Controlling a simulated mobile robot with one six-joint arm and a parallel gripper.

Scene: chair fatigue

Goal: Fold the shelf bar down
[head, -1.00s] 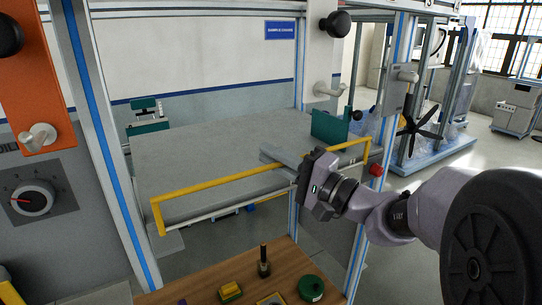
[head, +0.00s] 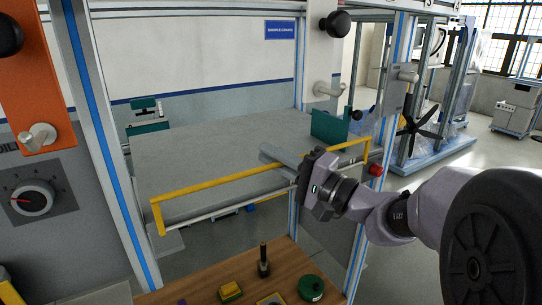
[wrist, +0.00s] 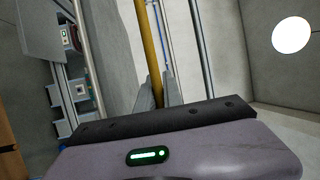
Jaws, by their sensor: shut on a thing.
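The yellow shelf bar (head: 212,183) runs across the front edge of the grey shelf (head: 210,150) in the head view, with a bent end at the left and another at the right. It stands a little above the shelf's front edge. My gripper (head: 290,163) reaches in from the right and is at the bar, right of its middle. In the wrist view the bar (wrist: 151,45) runs down between the two fingers of my gripper (wrist: 159,92), which are shut on it. The exact contact is partly hidden by the fingers and gripper body.
Frame posts with blue strips stand left (head: 103,150) and right of the shelf. A red knob (head: 375,170) is by the bar's right end.

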